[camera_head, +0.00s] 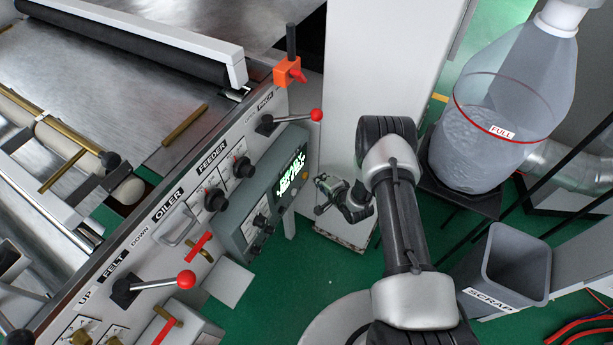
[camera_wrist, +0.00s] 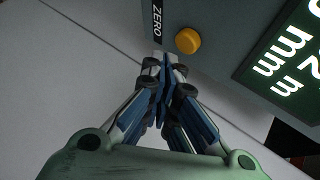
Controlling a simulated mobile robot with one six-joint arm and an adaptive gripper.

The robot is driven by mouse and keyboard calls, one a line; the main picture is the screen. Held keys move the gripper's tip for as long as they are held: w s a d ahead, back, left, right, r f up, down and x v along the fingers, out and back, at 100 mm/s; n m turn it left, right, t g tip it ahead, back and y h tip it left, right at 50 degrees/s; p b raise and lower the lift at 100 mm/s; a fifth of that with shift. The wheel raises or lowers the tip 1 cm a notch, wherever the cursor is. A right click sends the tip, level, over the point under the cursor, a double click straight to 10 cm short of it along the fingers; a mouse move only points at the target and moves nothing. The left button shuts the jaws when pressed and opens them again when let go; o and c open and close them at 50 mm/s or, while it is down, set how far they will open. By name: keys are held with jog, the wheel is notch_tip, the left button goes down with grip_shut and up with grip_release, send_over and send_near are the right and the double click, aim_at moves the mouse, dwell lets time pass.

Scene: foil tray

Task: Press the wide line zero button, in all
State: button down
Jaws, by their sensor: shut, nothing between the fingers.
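The zero button is a round yellow-orange button (camera_wrist: 187,40) on a dark grey panel, beside a black label reading ZERO (camera_wrist: 157,22) in the wrist view. My gripper (camera_wrist: 165,64) is shut and empty, its fingertips just below and left of the button in the picture. Whether the tips touch the panel cannot be told. In the head view my gripper (camera_head: 320,196) is beside the right end of the grey-green control box (camera_head: 242,226), which has a lit green display (camera_head: 292,170). I cannot make out the button clearly in the head view.
The display (camera_wrist: 287,62) also lies right of the button in the wrist view. A red-knobbed lever (camera_head: 316,115) and an orange clamp (camera_head: 287,73) stick out above the box. A clear bag (camera_head: 495,125) and scrap bin (camera_head: 508,268) stand right of my arm.

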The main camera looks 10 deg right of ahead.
jog(key=s+d, duration=0.2)
jog(key=d, duration=0.1)
jog(key=shift+s+d, duration=0.3)
dwell(0.7)
